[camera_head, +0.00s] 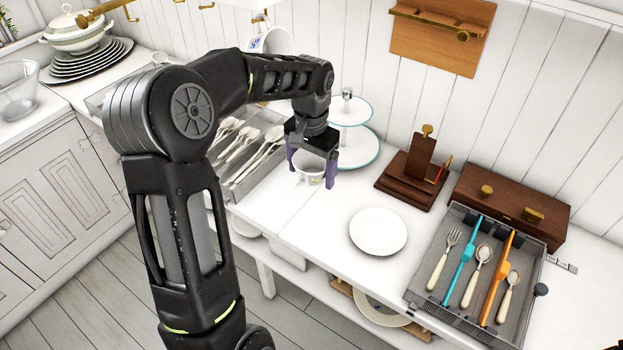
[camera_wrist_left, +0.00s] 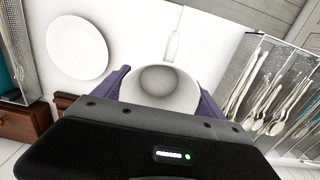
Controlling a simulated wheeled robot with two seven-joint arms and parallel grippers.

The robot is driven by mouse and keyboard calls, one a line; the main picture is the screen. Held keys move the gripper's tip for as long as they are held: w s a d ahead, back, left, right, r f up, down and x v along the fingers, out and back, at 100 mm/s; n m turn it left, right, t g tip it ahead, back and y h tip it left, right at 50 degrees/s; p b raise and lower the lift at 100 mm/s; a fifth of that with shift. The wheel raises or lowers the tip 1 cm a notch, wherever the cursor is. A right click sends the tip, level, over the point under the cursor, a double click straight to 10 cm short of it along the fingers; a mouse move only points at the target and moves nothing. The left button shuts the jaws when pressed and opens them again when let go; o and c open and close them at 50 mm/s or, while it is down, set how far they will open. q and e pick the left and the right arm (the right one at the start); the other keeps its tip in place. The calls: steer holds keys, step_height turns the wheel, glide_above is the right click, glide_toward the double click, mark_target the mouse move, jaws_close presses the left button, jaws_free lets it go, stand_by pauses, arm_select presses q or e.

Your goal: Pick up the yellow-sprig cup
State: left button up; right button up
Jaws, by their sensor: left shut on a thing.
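The cup (camera_head: 309,168) is small and white with a faint sprig mark on its side. My left gripper (camera_head: 312,172) comes down from above and is shut on it, with one purple finger on each side. In the left wrist view the cup (camera_wrist_left: 160,88) shows as a white round bowl between the purple fingers of the left gripper (camera_wrist_left: 160,95). I cannot tell whether the cup touches the table or hangs just above it. My right gripper is not in view.
A white plate (camera_head: 378,231) lies right of the cup. A two-tier stand (camera_head: 356,147) is close behind it. A cutlery basket (camera_head: 240,183) stands to the left. A grey cutlery tray (camera_head: 418,289) and a brown wooden box (camera_head: 540,200) stand at the right.

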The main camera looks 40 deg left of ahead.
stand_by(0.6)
arm_select(q)
steer(key=w+d+f, duration=0.1)
steer(key=w+d, duration=0.1)
steer(key=d, duration=0.6)
steer(key=w+d+f, duration=0.1)
steer(key=w+d, duration=0.1)
steer(key=d, duration=0.7)
steer(key=shift+w+d, duration=0.1)
